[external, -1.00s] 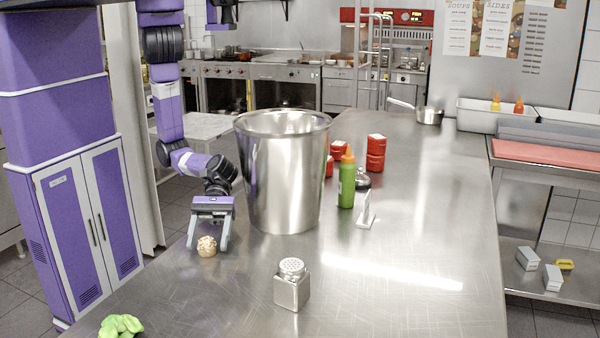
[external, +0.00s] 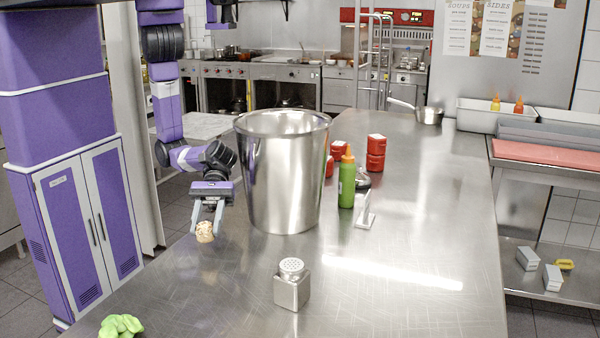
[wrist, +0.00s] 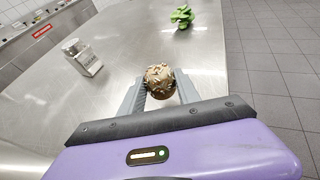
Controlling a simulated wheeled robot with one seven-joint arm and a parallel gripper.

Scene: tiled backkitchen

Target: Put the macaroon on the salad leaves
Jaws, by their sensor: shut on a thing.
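The macaroon (external: 205,232) is a small tan ball with pale flecks. My gripper (external: 207,226) is shut on it, with one finger on each side, and holds it above the steel counter near its left edge. In the wrist view the macaroon (wrist: 160,82) sits between the fingertips of my gripper (wrist: 160,90). The salad leaves (external: 121,326) are a bright green clump at the front left of the counter, partly cut off by the picture's bottom edge. They also show whole in the wrist view (wrist: 182,17), apart from the macaroon.
A large steel pot (external: 283,180) stands close to the right of my gripper. A square steel shaker (external: 292,290) stands further front. The counter between macaroon and leaves is clear.

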